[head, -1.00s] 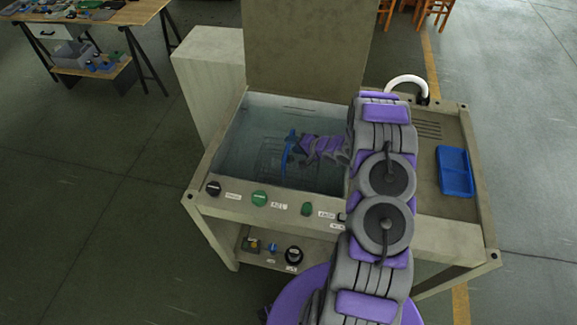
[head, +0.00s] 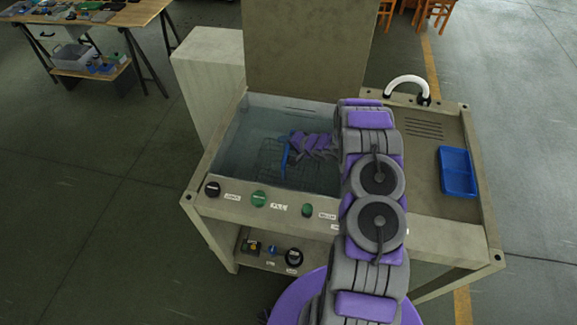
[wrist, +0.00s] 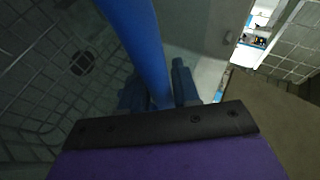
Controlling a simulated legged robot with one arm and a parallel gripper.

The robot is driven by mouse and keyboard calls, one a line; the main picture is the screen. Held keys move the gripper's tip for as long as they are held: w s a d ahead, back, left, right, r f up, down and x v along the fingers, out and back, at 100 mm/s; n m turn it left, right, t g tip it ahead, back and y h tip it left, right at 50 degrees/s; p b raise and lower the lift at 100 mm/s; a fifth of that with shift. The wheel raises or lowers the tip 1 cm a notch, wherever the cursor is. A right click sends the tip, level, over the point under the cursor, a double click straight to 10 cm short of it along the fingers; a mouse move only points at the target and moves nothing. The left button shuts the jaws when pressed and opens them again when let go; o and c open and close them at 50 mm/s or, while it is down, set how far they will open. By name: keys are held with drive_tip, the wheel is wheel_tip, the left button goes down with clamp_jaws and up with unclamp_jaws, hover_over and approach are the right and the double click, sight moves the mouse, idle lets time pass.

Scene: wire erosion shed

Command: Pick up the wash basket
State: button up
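The wash basket (head: 268,157) is a dark wire-mesh basket down in the basin of the wash station, with a blue handle (head: 286,157) rising over it. In the wrist view the thick blue handle (wrist: 143,45) runs down between the two dark blue fingers of my gripper (wrist: 158,92), and the mesh of the basket (wrist: 45,60) shows at left. The fingers sit close on both sides of the handle and look shut on it. In the head view my gripper (head: 292,148) is at the handle; its fingertips are too small to make out there. The basket sits low in the basin.
The wash station (head: 205,170) has a tall back panel (head: 305,50) and front knobs. A blue tray (head: 457,172) and a white curved pipe (head: 405,80) are on its right side. A workbench (head: 130,15) stands at the back left. The floor at left is clear.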

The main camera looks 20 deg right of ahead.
clamp_jaws()
drive_tip(key=shift+s+f, duration=0.1)
idle(0.9)
